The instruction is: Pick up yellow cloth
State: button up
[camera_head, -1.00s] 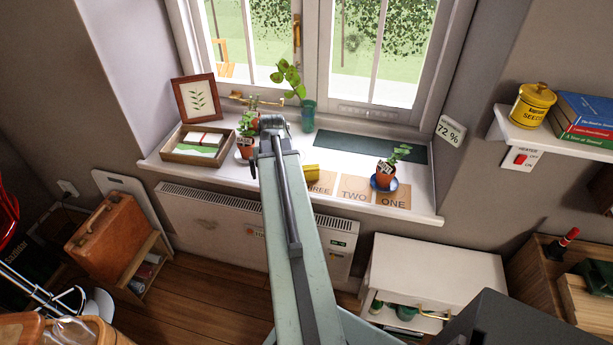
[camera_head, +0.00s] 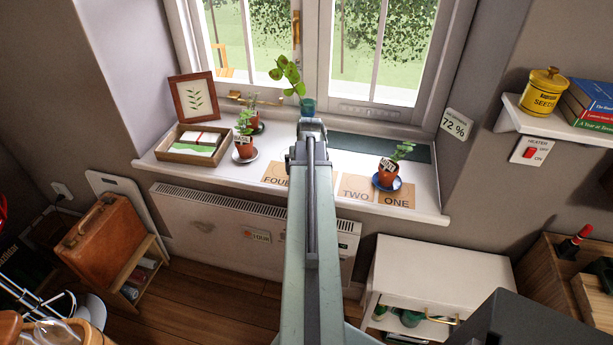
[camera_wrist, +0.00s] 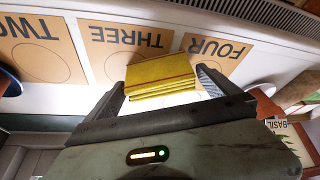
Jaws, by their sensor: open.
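The yellow cloth (camera_wrist: 160,76) is a folded, layered pad with a thin red line. In the wrist view it lies on the white sill by the cards marked THREE and FOUR. My gripper (camera_wrist: 160,88) is open, with one finger at each side of the cloth. The left finger looks very close to the cloth's edge; I cannot tell whether it touches. In the head view my arm hides the cloth and the fingertips.
Cards FOUR (camera_head: 274,180), TWO (camera_head: 355,190) and ONE (camera_head: 397,196) lie along the white sill (camera_head: 430,212). A potted plant (camera_head: 389,174) on a blue saucer stands at right, another pot (camera_head: 244,148) at left. A glass with a sprig (camera_head: 307,107) stands behind my arm.

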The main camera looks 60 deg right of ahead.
jog(key=b+x, duration=0.1)
jog(key=x, duration=0.1)
jog(key=shift+f, duration=0.25)
jog(key=shift+r, duration=0.2)
jog(key=c, duration=1.2)
notch_tip(320, 180, up, 12)
jog(key=p, duration=1.2)
